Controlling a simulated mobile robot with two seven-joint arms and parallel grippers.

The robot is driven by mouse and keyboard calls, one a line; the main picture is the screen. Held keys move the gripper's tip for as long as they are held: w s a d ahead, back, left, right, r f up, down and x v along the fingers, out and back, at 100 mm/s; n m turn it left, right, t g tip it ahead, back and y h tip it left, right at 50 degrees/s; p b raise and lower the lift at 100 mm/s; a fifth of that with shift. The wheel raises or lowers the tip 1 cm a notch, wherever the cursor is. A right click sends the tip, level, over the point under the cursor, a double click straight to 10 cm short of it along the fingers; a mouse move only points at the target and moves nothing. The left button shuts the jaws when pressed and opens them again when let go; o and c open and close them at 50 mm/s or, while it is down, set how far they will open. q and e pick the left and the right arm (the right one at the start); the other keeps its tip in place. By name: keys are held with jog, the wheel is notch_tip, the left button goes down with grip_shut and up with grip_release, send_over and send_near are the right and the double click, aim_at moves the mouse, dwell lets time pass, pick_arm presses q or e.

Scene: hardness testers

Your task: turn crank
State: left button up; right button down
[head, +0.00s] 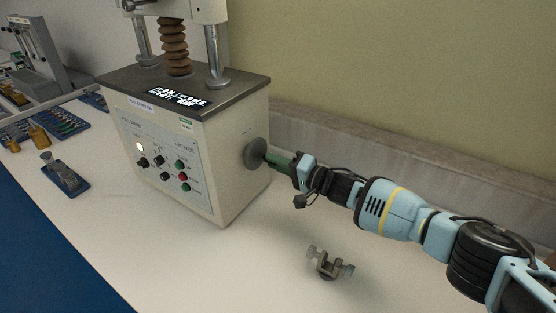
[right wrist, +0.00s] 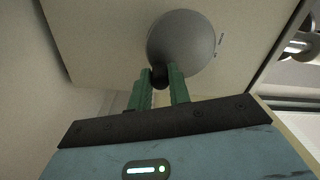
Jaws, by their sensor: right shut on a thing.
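The crank is a round grey disc (head: 256,153) with a small dark handle, on the right side wall of the cream hardness tester (head: 225,165). In the right wrist view the disc (right wrist: 186,42) fills the upper middle, and the dark handle (right wrist: 159,76) sticks out near its lower left edge. My right gripper (head: 270,158) reaches in from the right. Its green fingers (right wrist: 160,88) are shut on the crank handle, one on each side of it. The fingers hide part of the handle in the head view. My left gripper is not in view.
A small metal clamp (head: 328,264) lies on the white table below my right arm. A wall with a grey ledge (head: 340,142) runs behind the arm. A blue block with a metal part (head: 65,175) and other testers stand to the left. The table's front right is mostly clear.

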jog(key=m, duration=0.3)
jog(key=shift+s+a+f+m, duration=0.3)
jog(key=shift+s+f, duration=0.1)
jog(key=shift+s+a+f+m+b, duration=0.15)
jog(key=shift+s+m, duration=0.1)
jog(key=shift+m, duration=0.7)
jog(key=shift+s+a+m+b, duration=0.15)
jog(key=shift+s+m, duration=0.05)
jog(key=shift+m, duration=0.75)
jog(key=c, duration=1.3)
grip_release()
